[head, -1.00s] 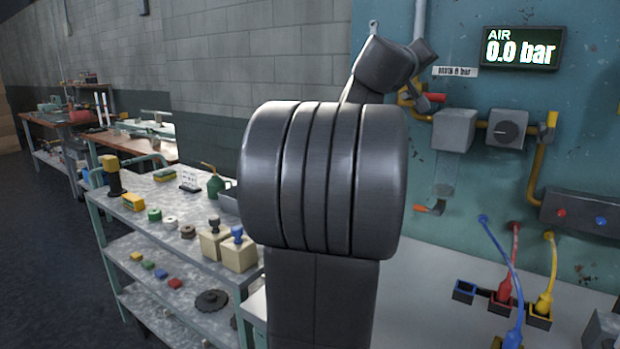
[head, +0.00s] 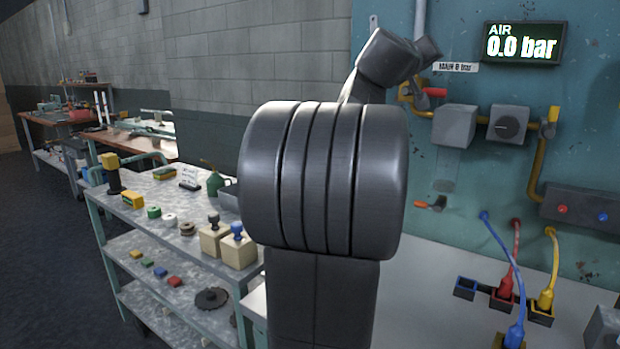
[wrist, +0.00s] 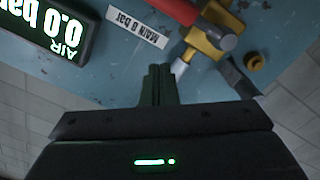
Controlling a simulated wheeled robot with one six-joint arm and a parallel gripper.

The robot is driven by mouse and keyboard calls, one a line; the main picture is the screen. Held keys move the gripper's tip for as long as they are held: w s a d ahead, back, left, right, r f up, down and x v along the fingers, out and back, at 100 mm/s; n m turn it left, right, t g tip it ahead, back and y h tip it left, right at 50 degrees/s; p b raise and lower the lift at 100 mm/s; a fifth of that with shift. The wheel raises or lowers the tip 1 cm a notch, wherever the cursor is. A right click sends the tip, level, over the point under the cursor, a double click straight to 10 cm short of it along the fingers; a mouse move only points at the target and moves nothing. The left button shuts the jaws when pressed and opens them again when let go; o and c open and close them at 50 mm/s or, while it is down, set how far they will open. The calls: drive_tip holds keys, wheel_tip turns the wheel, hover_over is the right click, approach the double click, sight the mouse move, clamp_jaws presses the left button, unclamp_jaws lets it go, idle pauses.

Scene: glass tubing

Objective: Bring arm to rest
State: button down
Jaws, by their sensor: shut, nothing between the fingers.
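My arm (head: 322,180) stands upright in the middle of the head view, with its dark, ribbed joint large in front. A further dark part of my arm (head: 385,60) leans up and right, in front of the blue panel. My gripper's fingers cannot be made out there. In the wrist view my gripper (wrist: 158,72) is shut and empty, its fingers together. It points toward the blue panel, which appears upside down, near the "MAIN 0 bar" label (wrist: 137,27) and the red valve handle (wrist: 175,10). Contact cannot be told.
The AIR display (head: 523,43) reads 0.0 bar. Yellow pipe, a grey box (head: 454,126) and a dial box (head: 507,124) sit on the panel. Coloured plugs (head: 515,335) stand on the bench below. A metal shelf cart (head: 165,188) with small items stands left; floor is clear beside it.

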drive_tip(key=s+a+m+b, duration=0.4)
drive_tip(key=s+m+b, duration=0.25)
drive_tip(key=s, duration=0.45)
drive_tip(key=a+f+x, duration=0.1)
drive_tip(key=f+x, duration=0.1)
drive_tip(key=x, duration=0.9)
drive_tip(key=w+a+r+n+p, duration=0.3)
drive_tip(key=w+a+n+p, duration=0.3)
drive_tip(key=n+p, duration=1.1)
drive_tip(key=a+p, duration=0.1)
drive_tip(key=p, duration=0.2)
